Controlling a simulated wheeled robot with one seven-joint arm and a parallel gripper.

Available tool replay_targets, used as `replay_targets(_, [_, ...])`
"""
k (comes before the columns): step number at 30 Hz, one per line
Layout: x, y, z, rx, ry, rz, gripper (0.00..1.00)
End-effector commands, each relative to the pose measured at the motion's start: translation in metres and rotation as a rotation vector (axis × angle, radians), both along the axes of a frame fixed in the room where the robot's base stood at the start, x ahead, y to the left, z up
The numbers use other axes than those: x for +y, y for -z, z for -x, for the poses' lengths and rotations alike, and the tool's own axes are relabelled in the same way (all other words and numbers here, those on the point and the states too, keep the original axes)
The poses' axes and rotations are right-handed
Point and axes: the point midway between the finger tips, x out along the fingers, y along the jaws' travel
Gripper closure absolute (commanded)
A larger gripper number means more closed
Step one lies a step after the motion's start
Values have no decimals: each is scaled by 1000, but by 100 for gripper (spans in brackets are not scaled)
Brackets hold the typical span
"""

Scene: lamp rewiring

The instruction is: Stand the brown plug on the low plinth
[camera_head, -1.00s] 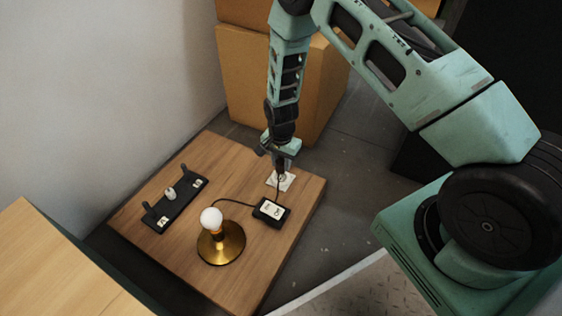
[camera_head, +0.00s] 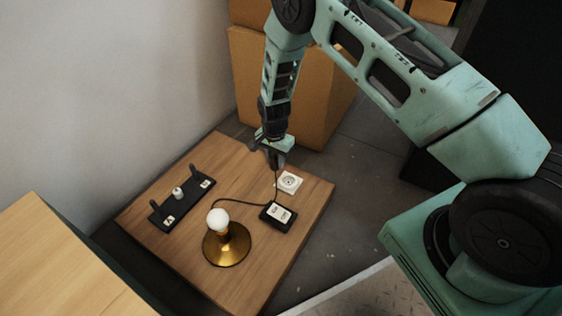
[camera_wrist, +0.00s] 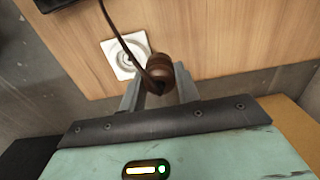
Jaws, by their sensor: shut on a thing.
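The brown plug (camera_wrist: 160,73) is between the fingers of my gripper (camera_wrist: 160,89) in the wrist view, with its dark cord running up past the white socket. In the head view my gripper (camera_head: 274,160) is shut on the plug, above the far end of the low wooden plinth (camera_head: 245,162). The plug is too small there to make out clearly. The white socket (camera_head: 289,182) lies on the plinth, just nearer and to the right of my gripper, and is uncovered. The wrist view shows the socket (camera_wrist: 121,55) partly behind the plug and cord.
A brass lamp (camera_head: 226,246) with a white bulb stands on the plinth. A black switch box (camera_head: 278,216) joins the cords. A black rack (camera_head: 181,205) with a small white peg is at left. Cardboard boxes (camera_head: 300,90) stand behind. Bare wood lies between rack and socket.

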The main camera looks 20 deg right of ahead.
Motion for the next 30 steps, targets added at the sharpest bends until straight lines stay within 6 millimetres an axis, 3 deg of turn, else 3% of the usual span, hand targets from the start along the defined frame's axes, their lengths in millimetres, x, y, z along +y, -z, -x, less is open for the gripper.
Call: replay_targets(30, [43,2,-65,-1,0,-1,91])
